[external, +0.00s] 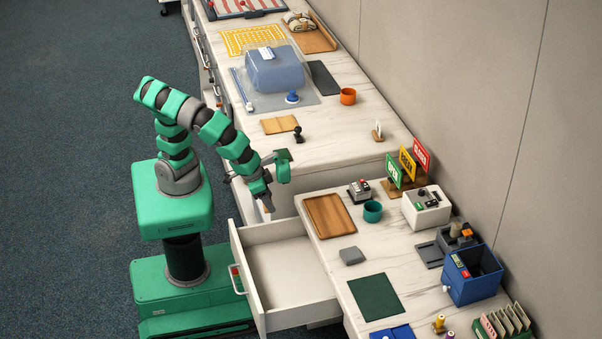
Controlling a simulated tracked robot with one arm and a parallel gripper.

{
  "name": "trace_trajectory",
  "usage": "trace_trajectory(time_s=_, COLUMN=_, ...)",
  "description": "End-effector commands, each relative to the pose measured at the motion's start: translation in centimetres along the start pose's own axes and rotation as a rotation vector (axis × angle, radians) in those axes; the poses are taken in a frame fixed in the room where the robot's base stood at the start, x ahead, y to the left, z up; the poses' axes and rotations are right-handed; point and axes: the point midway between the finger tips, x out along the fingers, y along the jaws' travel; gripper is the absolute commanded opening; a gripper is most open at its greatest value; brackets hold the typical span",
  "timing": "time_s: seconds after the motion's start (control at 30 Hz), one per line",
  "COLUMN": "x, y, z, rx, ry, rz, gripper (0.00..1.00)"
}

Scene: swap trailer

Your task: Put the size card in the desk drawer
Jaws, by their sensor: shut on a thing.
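My gripper (275,186) is in the air behind the drawer's back left corner, beside the step between the two counters. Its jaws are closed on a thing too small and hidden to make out. I cannot pick out the size card with certainty. A small pale card on a wooden foot (377,131) stands at the right edge of the higher counter.
A wooden tray (329,215), teal cup (372,211), grey block (351,255) and dark green mat (375,297) lie on the lower counter beside the drawer. Coloured signs (407,164) and a blue bin (472,273) stand by the wall. The space above the drawer is free.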

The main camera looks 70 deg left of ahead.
Motion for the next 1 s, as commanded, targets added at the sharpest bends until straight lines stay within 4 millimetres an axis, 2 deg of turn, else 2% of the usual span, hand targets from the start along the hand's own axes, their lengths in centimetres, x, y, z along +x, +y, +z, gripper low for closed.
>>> trace_trajectory(time_s=0.27, x=-0.6, y=-2.1, z=2.3, rx=-0.113, ry=0.001, rz=-0.046, gripper=0.32)
trace_trajectory(time_s=0.57, x=3.9, y=-2.0, z=4.1, rx=-0.107, ry=-0.002, rz=-0.046, gripper=0.32)
trace_trajectory(time_s=1.0, x=12.7, y=-2.1, z=7.7, rx=-0.105, ry=-0.003, rz=-0.049, gripper=0.32)
